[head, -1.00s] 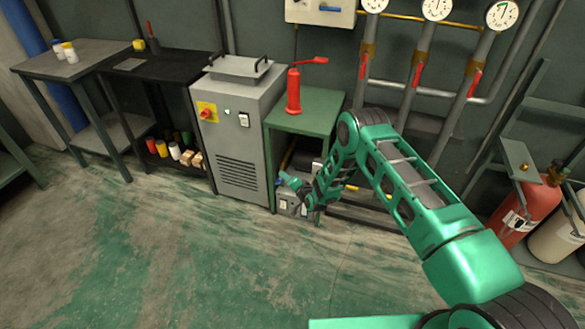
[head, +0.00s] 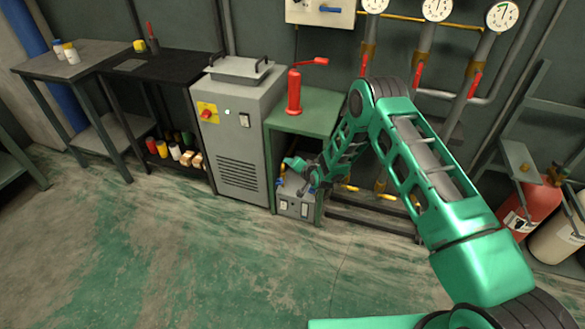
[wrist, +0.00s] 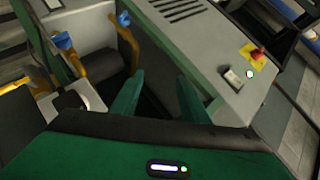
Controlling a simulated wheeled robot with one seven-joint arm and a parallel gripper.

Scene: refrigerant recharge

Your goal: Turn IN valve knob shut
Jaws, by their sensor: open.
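A small grey machine (head: 292,206) with switches on its front sits low beneath the green table. In the wrist view, two blue knobs show near yellow curved hoses, one at the left (wrist: 63,42) and one farther right (wrist: 124,18). I cannot read which is the IN valve knob. My gripper (wrist: 159,97) is open and its two green fingers hold nothing. It is apart from both knobs, which lie up and left of the fingers in the wrist view. In the head view my gripper (head: 294,166) is just above the small machine and partly hides it.
The green table (head: 318,112) with a red hand pump (head: 293,92) on it stands over the machine. A tall grey cabinet (head: 238,125) with a red switch (head: 206,114) is at its left. Pipes and gauges line the wall. The floor in front is clear.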

